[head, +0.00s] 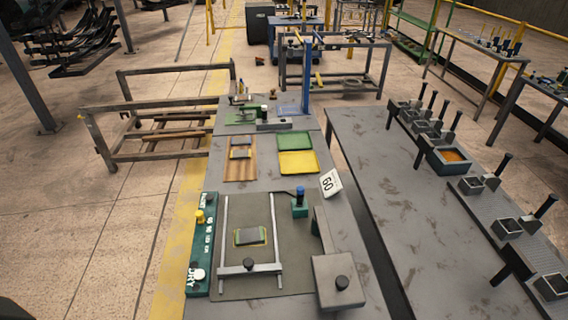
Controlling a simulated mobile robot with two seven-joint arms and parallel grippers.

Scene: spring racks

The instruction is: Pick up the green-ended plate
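A small dark grey plate (250,236) lies flat on the dark mat (238,205) between two pale rails, near the front of the bench. Its edges look green to yellowish; the exact end colour is too small to tell. Farther back, another small grey plate (241,153) lies on a brown wooden board (239,173), with a second small piece (242,140) just behind it. Their end colours are also hard to make out. A green tray (293,141) and a yellow tray (298,163) sit right of the board and look empty. Neither of my grippers shows in the head view.
A pale crossbar with a black knob (249,266) spans the rails in front of the plate. A teal panel (201,245) stands left, a grey block with a knob (338,281) right, and a "60" card (330,183) behind it. A grey side table (388,190) holds several black-handled tools.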

